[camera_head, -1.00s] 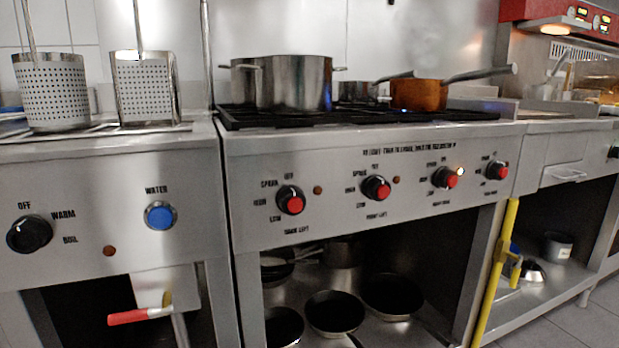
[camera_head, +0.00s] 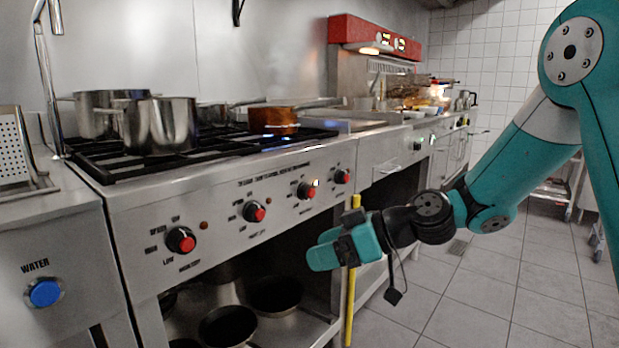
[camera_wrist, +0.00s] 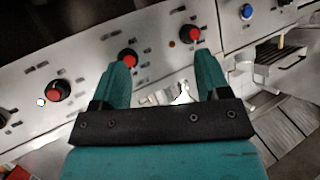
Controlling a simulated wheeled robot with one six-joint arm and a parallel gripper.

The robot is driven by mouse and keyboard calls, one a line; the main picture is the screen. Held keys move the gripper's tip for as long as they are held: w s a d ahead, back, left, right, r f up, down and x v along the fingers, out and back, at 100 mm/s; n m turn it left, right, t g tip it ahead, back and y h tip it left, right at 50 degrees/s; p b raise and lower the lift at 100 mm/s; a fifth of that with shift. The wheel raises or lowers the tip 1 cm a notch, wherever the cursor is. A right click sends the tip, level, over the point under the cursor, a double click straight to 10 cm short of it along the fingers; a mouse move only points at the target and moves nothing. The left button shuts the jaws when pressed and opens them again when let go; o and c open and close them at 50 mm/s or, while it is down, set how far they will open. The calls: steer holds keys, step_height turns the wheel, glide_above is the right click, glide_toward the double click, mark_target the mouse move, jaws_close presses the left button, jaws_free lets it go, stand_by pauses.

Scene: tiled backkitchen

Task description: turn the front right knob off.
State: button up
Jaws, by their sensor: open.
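The stove front carries a row of black knobs with red centres. The third from the left (camera_head: 305,190) has a glowing lamp (camera_head: 316,183) beside it and seems to be the front right knob; its small label is not readable. In the wrist view, where the row runs the other way, this knob (camera_wrist: 58,90) and its lit lamp (camera_wrist: 40,101) are at the left. My gripper (camera_head: 325,252) is open and empty, in front of and below the knobs.
A copper-coloured pan (camera_head: 272,121) stands on the burners, with small blue flames nearby. Steel pots (camera_head: 160,125) stand at the left. A yellow pole (camera_head: 351,290) rises beside the stove, close to my gripper.

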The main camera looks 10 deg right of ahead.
steer(key=w+d+r+m+t+p, duration=0.1)
steer(key=w+d+t+p, duration=0.1)
steer(key=w+d+t, duration=0.45)
steer(key=m+t+h, duration=0.1)
steer(key=m+t, duration=0.1)
glide_toward(313, 193)
steer(key=p+x, duration=0.2)
steer(key=x, duration=0.7)
steer(key=shift+w+a, duration=0.15)
steer(key=shift+c, duration=0.2)
steer(key=c, duration=0.9)
